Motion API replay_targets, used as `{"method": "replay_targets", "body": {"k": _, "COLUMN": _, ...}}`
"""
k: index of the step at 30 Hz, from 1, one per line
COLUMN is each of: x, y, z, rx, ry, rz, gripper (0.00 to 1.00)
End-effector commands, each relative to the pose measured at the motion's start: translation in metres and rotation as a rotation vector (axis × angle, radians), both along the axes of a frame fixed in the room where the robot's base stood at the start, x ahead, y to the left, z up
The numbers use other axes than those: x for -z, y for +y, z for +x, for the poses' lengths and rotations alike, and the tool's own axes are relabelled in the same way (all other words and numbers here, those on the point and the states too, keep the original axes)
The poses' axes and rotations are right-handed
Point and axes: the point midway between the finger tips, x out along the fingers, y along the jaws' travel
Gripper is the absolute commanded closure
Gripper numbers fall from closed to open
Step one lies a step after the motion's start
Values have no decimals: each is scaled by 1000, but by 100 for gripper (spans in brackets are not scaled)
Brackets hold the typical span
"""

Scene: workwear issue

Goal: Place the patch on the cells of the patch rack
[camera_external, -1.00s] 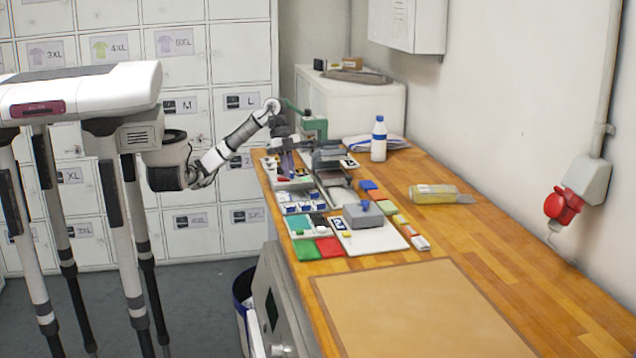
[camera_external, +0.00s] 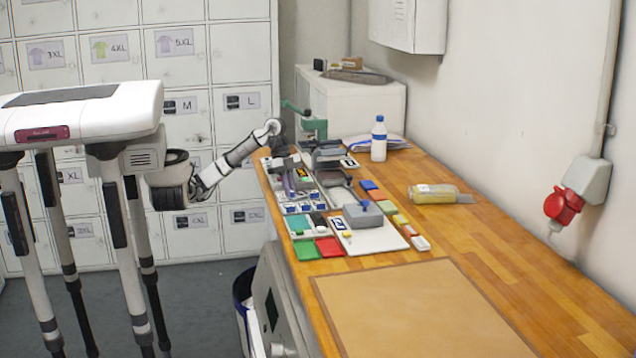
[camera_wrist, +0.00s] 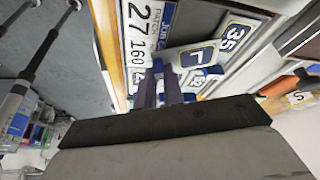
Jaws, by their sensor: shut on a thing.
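My gripper (camera_wrist: 160,78) shows in the wrist view as two dark blue fingers, shut on a white patch (camera_wrist: 186,53) with a dark blue border and a mark like an L or a 7. The patch is tilted and partly hidden by the fingers. In the external view my gripper (camera_external: 289,183) is over the left edge of the bench, above the far part of the patch rack (camera_external: 304,208), whose cells look white and blue. The patch is too small to make out there. I cannot tell whether it touches the rack.
A grey block (camera_external: 362,215) stands on a white board right of the rack. Green (camera_external: 306,250) and red (camera_external: 329,247) trays lie nearer. A green-handled press (camera_external: 314,127) and a white bottle (camera_external: 378,139) stand behind. The brown mat (camera_external: 420,310) in front is clear.

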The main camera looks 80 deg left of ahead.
Motion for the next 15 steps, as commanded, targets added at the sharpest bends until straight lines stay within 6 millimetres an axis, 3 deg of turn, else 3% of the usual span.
{"method": "replay_targets", "body": {"k": 15, "x": 5, "y": 0, "z": 0, "rx": 0, "ry": 0, "rz": 0, "gripper": 100}}
